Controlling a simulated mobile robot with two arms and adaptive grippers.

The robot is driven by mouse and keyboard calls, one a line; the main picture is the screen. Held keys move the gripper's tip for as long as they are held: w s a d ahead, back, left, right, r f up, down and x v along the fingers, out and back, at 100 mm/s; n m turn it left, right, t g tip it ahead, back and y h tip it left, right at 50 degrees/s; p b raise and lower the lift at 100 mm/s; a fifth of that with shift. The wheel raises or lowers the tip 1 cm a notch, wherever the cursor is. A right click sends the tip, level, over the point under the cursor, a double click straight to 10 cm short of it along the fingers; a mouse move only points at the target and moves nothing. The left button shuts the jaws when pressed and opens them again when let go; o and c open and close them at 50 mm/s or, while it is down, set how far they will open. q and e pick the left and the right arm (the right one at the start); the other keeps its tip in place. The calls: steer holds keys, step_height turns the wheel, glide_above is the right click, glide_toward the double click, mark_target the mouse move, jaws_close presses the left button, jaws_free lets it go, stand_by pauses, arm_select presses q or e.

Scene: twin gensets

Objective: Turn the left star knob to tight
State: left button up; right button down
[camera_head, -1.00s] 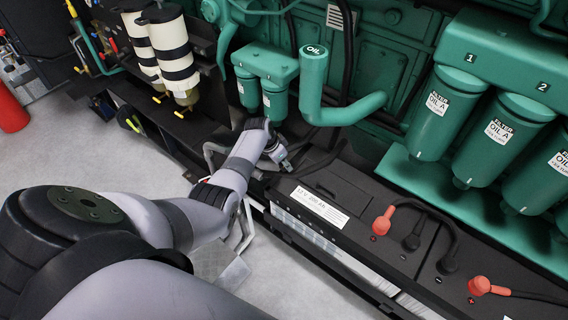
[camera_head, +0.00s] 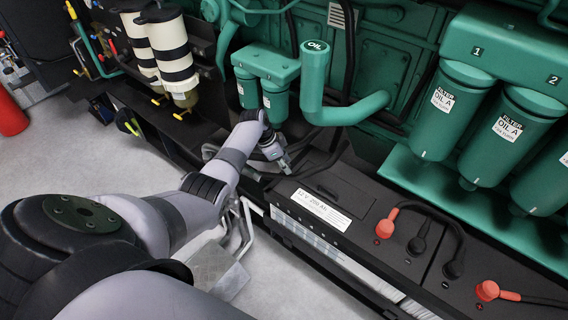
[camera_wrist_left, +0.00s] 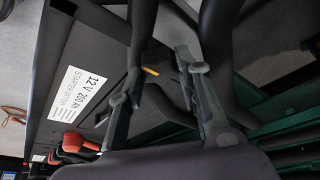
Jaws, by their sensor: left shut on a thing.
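My left gripper (camera_head: 285,165) reaches down behind the near edge of the black battery, below the small green filters. In the left wrist view its two fingers (camera_wrist_left: 160,68) stand on either side of a dark part with a yellow mark, which I take to be the left star knob (camera_wrist_left: 152,71). The gripper is shut on it. The knob's outline is mostly lost against dark surroundings, and its turn angle is hard to tell. In the head view the knob is hidden by the gripper and wrist. My right gripper is not in view.
The black battery (camera_head: 335,190) with red and black terminal leads lies right of the gripper. The green oil pipe (camera_head: 315,85) and small filters (camera_head: 247,90) stand behind it. Dark hoses (camera_wrist_left: 215,40) run close to the fingers. Grey floor (camera_head: 135,165) is clear at left.

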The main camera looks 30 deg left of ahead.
arm_select(q)
steer(key=o, duration=1.1)
steer(key=shift+o, duration=0.2)
steer(key=v, duration=1.2)
